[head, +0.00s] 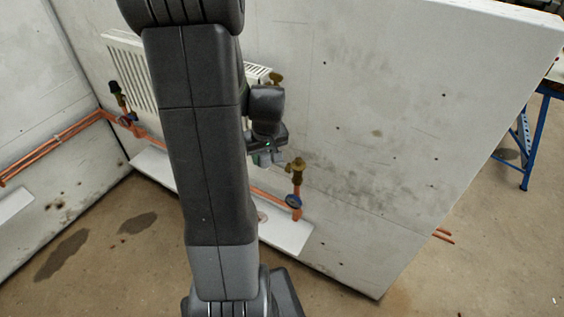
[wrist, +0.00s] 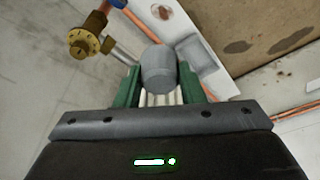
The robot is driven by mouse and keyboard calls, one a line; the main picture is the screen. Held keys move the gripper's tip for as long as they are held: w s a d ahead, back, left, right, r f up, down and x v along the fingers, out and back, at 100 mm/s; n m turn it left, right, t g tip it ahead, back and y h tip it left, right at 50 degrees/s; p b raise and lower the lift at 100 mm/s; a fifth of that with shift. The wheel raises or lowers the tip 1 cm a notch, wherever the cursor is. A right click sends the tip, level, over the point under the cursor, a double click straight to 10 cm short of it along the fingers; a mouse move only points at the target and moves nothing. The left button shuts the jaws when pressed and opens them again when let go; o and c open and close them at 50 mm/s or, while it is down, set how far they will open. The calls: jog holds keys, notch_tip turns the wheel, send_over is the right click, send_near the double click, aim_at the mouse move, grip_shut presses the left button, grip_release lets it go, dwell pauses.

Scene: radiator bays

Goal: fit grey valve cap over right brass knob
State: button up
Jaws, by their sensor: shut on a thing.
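My gripper (wrist: 158,82) has green fingers, shut on the grey valve cap (wrist: 158,66), a short rounded cylinder. The cap sits between the fingertips in the wrist view. In the head view my gripper (head: 265,150) is partly behind my arm, and the cap is hard to make out there. The right brass knob (head: 296,166) stands bare on a copper pipe, to the right of my gripper and apart from it. In the wrist view the brass knob (wrist: 82,43) is up and left of the cap, with a clear gap between them.
A white radiator (head: 130,65) hangs on the concrete wall, partly hidden by my arm. Another valve (head: 115,90) with a dark top is at its left. A brass fitting (head: 276,77) shows above my gripper. A white shelf (head: 288,236) runs below. A blue trestle (head: 524,150) stands far right.

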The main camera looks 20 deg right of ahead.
jog(key=s+d+r, duration=0.2)
jog(key=s+d, duration=0.1)
jog(key=s, duration=0.3)
send_over(298, 159)
jog(key=s+a, duration=0.2)
jog(key=shift+w+d+f+n+p, duration=0.1)
jog(key=shift+d+f+n+p, duration=0.1)
jog(key=shift+f, duration=0.2)
jog(key=shift+d+f+n+p, duration=0.1)
jog(key=shift+f+p, duration=0.05)
jog(key=shift+f, duration=0.25)
jog(key=f, duration=0.1)
jog(key=w+d+f+b, duration=0.1)
jog(key=f+b, duration=0.1)
jog(key=shift+w+d+f, duration=0.25)
jog(key=shift+d, duration=0.05)
jog(key=shift+r, duration=0.35)
jog(key=shift+s+b+x, duration=0.2)
jog(key=shift+b+x, duration=0.55)
jog(key=shift+b, duration=0.2)
jog(key=shift+s+b+x, duration=0.15)
jog(key=shift+b+x, duration=0.55)
jog(key=shift+b, duration=0.25)
dwell(0.3)
jog(key=shift+f, duration=0.1)
jog(key=o, duration=1.6)
jog(key=shift+c, duration=0.2)
